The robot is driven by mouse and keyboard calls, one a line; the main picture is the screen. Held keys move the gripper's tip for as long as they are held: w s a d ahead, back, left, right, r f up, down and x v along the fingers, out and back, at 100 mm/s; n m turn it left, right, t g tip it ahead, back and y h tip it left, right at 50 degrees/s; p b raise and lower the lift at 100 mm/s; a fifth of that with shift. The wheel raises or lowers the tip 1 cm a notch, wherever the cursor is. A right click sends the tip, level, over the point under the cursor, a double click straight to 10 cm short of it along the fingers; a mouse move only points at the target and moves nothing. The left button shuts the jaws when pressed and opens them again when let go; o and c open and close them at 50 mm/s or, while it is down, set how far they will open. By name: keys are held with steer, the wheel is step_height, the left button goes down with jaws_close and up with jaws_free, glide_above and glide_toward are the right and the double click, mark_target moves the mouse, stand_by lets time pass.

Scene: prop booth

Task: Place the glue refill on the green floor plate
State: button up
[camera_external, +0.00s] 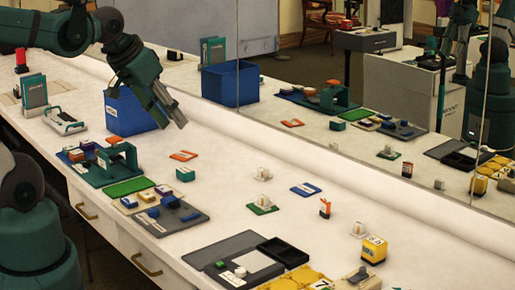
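A thin green plate (254,209) lies flat on the white table near the middle, with a small pale, clear-looking piece (263,205) on it. Similar pale pieces stand behind it (264,174) and farther right (360,230). A small upright orange-and-dark item (325,208) stands to the right. I cannot tell which of these small things is the glue refill. My gripper (173,120) hangs over the table beside the blue bin, far left of and above the green plate. Nothing clearly shows between its fingers, and their spacing is hard to see.
The blue bin (125,112) stands below my arm. An orange plate (184,155), a green block (185,174) and a blue plate (305,189) lie apart. A grey tray (178,220), dark trays (282,251) and a yellow cube (374,249) stand nearer. A mirror wall borders the table.

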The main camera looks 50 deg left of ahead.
steer(key=shift+s+d+f+m, duration=0.1)
steer(key=shift+s+f+m, duration=0.1)
steer(key=shift+s+m, duration=0.5)
steer(key=shift+s+f, duration=0.1)
steer(key=shift+s, duration=0.05)
